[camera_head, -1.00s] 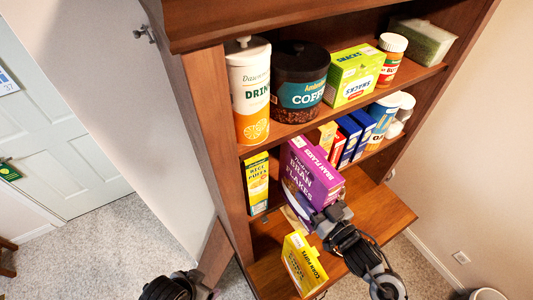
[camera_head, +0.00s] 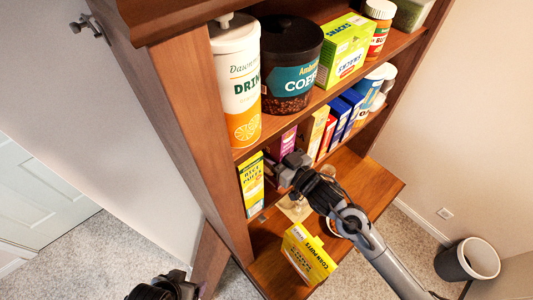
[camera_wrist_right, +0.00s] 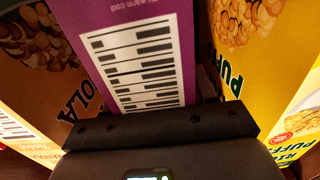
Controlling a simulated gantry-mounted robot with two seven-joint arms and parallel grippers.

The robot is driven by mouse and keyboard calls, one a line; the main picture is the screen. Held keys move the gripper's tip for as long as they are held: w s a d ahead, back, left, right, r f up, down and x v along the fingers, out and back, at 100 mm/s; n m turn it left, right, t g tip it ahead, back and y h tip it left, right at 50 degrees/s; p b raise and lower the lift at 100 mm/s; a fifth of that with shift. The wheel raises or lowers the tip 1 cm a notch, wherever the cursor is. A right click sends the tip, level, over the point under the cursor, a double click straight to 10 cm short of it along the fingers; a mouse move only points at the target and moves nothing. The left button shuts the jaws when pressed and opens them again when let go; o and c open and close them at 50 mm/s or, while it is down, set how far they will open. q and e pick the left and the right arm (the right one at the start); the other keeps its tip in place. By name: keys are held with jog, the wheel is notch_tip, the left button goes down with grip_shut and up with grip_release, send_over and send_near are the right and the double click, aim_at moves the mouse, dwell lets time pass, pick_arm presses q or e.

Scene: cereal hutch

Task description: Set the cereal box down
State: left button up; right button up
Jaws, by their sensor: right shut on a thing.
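The purple bran flakes cereal box (camera_head: 288,140) is in the lower shelf bay, mostly hidden behind the shelf edge and my right gripper (camera_head: 284,168). My right gripper is shut on it from the front.
The rice puffs box (camera_head: 252,184) stands against the left wall of the hutch (camera_head: 185,130). Several more boxes stand to the right. A yellow corn puffs box (camera_head: 308,254) is on the lower wooden surface (camera_head: 375,190). A drink canister (camera_head: 236,85) and coffee jar (camera_head: 292,60) stand above.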

jog(key=f+b, duration=0.3)
jog(key=shift+w+a+f, duration=0.15)
jog(key=shift+w+a, duration=0.05)
jog(key=shift+f, duration=0.15)
jog(key=o, duration=1.4)
jog(key=shift+c, duration=0.2)
jog(key=shift+f, duration=0.1)
jog(key=shift+r, duration=0.2)
